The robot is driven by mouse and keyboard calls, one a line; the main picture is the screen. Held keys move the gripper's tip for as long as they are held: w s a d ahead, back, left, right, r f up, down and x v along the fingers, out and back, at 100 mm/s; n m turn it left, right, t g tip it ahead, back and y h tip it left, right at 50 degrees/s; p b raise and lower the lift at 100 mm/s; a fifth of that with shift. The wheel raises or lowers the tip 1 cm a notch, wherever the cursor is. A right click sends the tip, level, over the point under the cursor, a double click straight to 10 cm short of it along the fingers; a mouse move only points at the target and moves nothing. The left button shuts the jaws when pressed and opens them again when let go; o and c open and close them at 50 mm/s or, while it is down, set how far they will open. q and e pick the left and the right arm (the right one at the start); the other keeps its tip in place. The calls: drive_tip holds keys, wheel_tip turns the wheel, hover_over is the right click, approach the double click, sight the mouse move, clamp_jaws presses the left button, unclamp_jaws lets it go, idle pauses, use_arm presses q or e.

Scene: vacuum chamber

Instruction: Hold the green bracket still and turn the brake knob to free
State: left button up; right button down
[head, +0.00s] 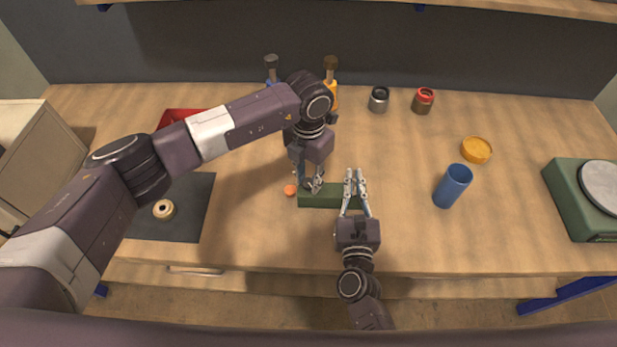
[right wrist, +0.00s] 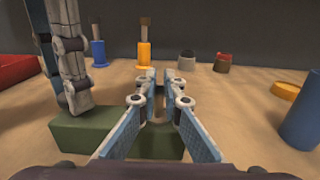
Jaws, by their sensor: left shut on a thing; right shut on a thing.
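The green bracket (head: 320,196) is a low dark green block lying on the wooden table; it also shows in the right wrist view (right wrist: 105,132). My left gripper (head: 314,186) comes down from above onto its left part and is shut on it. My right gripper (head: 355,174) reaches from the front over its right end; in the right wrist view its fingertips (right wrist: 157,78) are close together. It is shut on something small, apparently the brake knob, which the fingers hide. I cannot read the knob's position.
A small orange piece (head: 290,189) lies beside the bracket's left end. A dark mat (head: 192,220) bears a beige ring (head: 163,209). Jars and bottles line the back.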

sight(309, 182)
use_arm(q)
drive_tip(key=n, duration=0.5)
drive_tip(key=shift+n, duration=0.3)
drive_tip(key=n, duration=0.5)
drive_tip(key=shift+n, duration=0.3)
drive_tip(key=o, duration=1.2)
drive_tip(key=shift+c, duration=0.2)
drive_tip(key=shift+r, duration=0.1)
wheel_tip(309, 182, up, 12)
use_arm(e)
drive_tip(key=c, duration=2)
unclamp_jaws()
